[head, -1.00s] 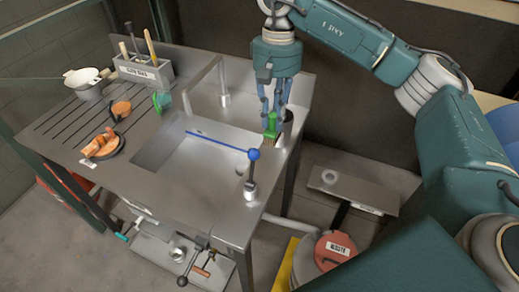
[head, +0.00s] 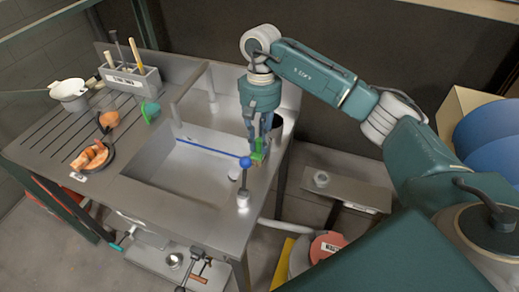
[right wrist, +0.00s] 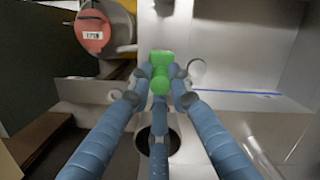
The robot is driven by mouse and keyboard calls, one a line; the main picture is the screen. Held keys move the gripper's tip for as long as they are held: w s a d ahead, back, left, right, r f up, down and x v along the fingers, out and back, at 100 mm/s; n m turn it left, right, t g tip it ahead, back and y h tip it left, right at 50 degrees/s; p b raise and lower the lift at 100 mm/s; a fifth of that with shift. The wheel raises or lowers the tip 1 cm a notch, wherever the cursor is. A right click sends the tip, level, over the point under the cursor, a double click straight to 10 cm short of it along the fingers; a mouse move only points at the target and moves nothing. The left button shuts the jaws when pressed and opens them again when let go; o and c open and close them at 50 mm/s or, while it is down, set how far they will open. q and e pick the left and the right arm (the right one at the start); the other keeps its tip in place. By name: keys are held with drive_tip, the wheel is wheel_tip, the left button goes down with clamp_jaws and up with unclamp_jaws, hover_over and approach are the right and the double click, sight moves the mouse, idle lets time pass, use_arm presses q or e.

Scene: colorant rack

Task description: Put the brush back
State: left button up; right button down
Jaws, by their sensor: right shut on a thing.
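My right gripper (head: 259,150) is shut on a small green piece (head: 257,154), which I take to be the brush, at the right rim of the sink. In the right wrist view the green brush (right wrist: 161,72) sits between the blue fingertips of my right gripper (right wrist: 161,80); its far side is hidden. I cannot tell whether it touches the counter. A dark round opening (right wrist: 163,135) in the counter shows below the fingers in the right wrist view. A grey rack (head: 133,79) with several upright handled tools stands at the back left. My left gripper is not in view.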

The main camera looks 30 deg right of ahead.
sight(259, 150)
drive_tip(key=shift+f+p, duration=0.65)
drive_tip(key=shift+f, duration=1.7)
drive_tip(key=c, duration=1.6)
unclamp_jaws()
drive_tip(key=shift+r, duration=0.1)
drive_tip(key=shift+w+r+b, duration=0.15)
drive_tip(key=shift+r+b, duration=0.2)
drive_tip(key=r+b, duration=0.1)
drive_tip(key=r, duration=0.2)
drive_tip(key=r+b, duration=0.1)
drive_tip(key=r, duration=0.3)
drive_tip(key=w+d+r+b, duration=0.1)
drive_tip(key=r, duration=0.3)
drive_tip(key=shift+w, duration=0.1)
